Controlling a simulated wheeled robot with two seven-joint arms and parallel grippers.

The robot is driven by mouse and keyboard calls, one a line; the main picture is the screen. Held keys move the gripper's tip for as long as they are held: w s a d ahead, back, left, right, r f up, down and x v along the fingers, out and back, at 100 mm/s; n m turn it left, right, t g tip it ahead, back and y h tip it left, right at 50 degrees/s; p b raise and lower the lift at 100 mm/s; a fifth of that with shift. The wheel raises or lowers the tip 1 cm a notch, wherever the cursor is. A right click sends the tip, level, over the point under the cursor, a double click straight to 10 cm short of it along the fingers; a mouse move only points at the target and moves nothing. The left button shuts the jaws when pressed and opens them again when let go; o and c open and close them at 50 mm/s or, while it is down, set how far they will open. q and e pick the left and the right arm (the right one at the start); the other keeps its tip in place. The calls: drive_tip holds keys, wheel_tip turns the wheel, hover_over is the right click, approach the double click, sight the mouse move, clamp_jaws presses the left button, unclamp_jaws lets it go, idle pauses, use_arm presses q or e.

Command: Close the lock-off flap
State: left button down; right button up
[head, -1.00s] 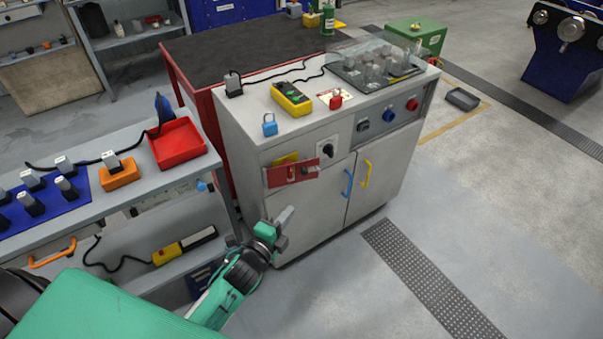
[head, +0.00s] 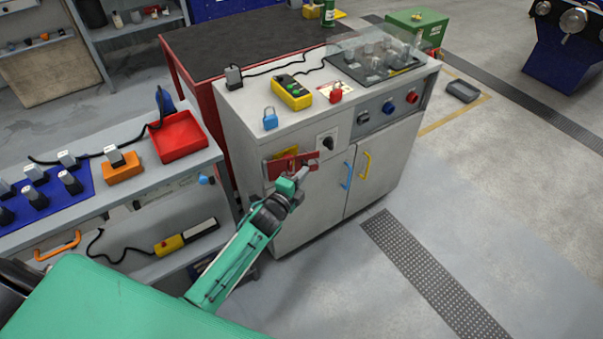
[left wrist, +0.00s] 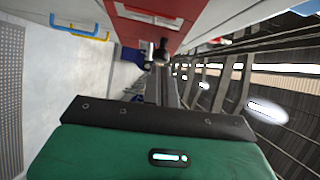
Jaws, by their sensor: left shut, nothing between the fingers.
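The red lock-off flap (head: 284,167) is on the upper left front of the grey cabinet (head: 302,210), with part of a yellow plate (head: 285,152) showing above it. It appears to stand out from the cabinet front; its exact angle is hard to tell. My left gripper (head: 303,173) is shut and empty, at the flap's lower right in the head view, covering part of it. I cannot tell whether they touch. In the left wrist view a large red surface, seemingly the flap (left wrist: 140,35), lies close beyond the fingertips (left wrist: 160,50). My right gripper is out of view.
A black rotary switch (head: 327,142) sits right of the flap. Blue (head: 347,175) and yellow (head: 365,170) door handles are lower right. A blue padlock (head: 270,119) stands on top.

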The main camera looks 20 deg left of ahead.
use_arm(q)
drive_tip(key=shift+w, duration=0.15)
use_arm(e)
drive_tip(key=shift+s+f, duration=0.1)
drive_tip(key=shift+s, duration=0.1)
use_arm(q)
drive_tip(key=shift+w, duration=0.1)
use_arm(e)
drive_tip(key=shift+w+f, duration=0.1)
